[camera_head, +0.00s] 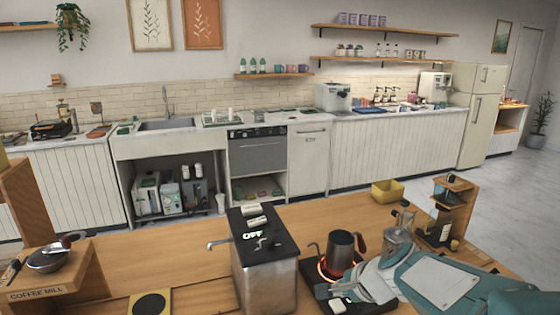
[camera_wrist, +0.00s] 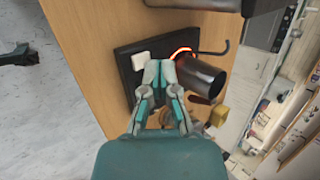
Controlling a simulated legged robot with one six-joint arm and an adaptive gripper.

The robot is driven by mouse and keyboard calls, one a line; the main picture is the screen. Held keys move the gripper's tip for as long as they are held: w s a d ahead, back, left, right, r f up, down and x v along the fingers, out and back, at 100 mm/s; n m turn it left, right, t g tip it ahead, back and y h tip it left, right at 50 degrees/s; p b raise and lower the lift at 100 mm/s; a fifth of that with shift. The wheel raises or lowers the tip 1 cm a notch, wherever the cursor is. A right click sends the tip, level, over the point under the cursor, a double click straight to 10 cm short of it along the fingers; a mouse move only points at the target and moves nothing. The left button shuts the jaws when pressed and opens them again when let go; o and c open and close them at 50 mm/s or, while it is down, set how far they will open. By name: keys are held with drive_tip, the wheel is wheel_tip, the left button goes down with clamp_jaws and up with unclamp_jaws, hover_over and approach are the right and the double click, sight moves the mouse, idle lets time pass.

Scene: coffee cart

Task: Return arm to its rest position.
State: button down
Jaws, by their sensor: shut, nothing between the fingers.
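My teal and grey arm (camera_head: 440,283) reaches in from the lower right of the head view. My gripper (camera_head: 345,284) is low over the front of a black hot plate (camera_head: 312,272); the wrist view also shows my gripper (camera_wrist: 160,66), with its fingers together and nothing between them. A dark kettle (camera_head: 341,252) with a thin spout stands on the plate's glowing red ring, just behind my gripper. In the wrist view the kettle (camera_wrist: 203,78) is just right of the fingers, and I cannot tell whether they touch.
A steel machine marked OFF (camera_head: 268,270) stands left of the hot plate. A metal pot (camera_head: 398,244), a wooden stand (camera_head: 450,215) and a yellow bin (camera_head: 387,191) are to the right. A coffee mill (camera_head: 48,260) is at far left. Open floor (camera_wrist: 50,110) lies beside the cart.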

drive_tip(key=s+d+r+n+h, duration=0.1)
drive_tip(key=s+n+h, duration=0.1)
drive_tip(key=s+n, duration=0.5)
drive_tip(key=s+d+r+n+g+h, duration=0.1)
drive_tip(key=s+n, duration=0.5)
drive_tip(key=s, duration=0.6)
drive_tip(key=shift+d+r+n+h, duration=0.4)
drive_tip(key=shift+d+r+h, duration=0.15)
drive_tip(key=shift+h, duration=0.35)
